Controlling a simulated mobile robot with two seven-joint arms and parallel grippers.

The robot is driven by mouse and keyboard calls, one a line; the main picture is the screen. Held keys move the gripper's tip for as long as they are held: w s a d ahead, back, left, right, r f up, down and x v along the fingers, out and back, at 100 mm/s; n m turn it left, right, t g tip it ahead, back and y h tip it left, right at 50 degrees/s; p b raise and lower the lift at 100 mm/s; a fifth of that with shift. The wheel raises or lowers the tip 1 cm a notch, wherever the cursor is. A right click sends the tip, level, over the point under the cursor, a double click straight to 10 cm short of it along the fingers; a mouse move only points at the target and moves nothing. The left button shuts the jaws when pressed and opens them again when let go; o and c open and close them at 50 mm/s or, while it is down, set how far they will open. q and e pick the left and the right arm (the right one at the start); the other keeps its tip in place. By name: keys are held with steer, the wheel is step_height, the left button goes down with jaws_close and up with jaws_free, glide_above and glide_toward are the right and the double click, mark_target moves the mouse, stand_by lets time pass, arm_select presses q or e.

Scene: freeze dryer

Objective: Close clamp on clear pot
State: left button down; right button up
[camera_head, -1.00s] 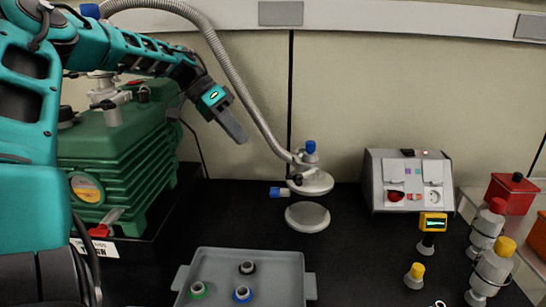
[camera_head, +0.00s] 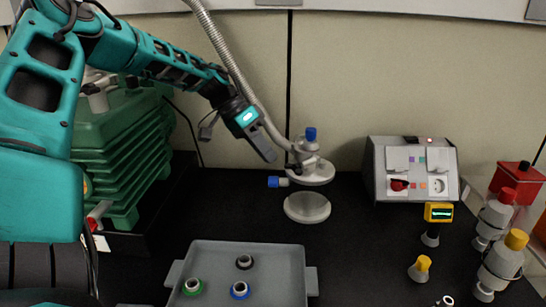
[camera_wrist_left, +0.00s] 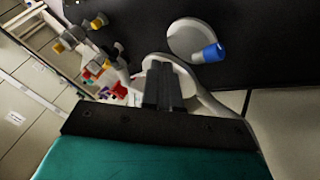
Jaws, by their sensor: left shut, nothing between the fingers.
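A grey lid plate (camera_head: 312,174) with a blue-capped valve (camera_head: 310,134) on top and a blue side knob (camera_head: 278,182) stands above a pale round disc (camera_head: 307,207). The space between them may be the clear pot, but I cannot make out its walls or the clamp clearly. My left gripper (camera_head: 267,155) is shut and empty, just left of the lid fitting, pointing down to the right. In the left wrist view the shut fingers (camera_wrist_left: 162,88) overlap the pale fitting, with the disc (camera_wrist_left: 190,40) and blue knob (camera_wrist_left: 213,52) beyond. Contact cannot be told. My right gripper is out of view.
A ribbed metal hose (camera_head: 225,50) runs down to the fitting behind my left arm. A green pump (camera_head: 120,150) stands left, a socket box (camera_head: 412,168) right. A grey tray (camera_head: 275,258) with ringed pieces lies in front. Several capped bottles stand far right.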

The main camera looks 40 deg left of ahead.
arm_select(q)
steer(key=d, duration=0.2)
steer(key=shift+s+d+r, duration=0.2)
steer(key=shift+s+d, duration=0.05)
steer(key=shift+d, duration=0.15)
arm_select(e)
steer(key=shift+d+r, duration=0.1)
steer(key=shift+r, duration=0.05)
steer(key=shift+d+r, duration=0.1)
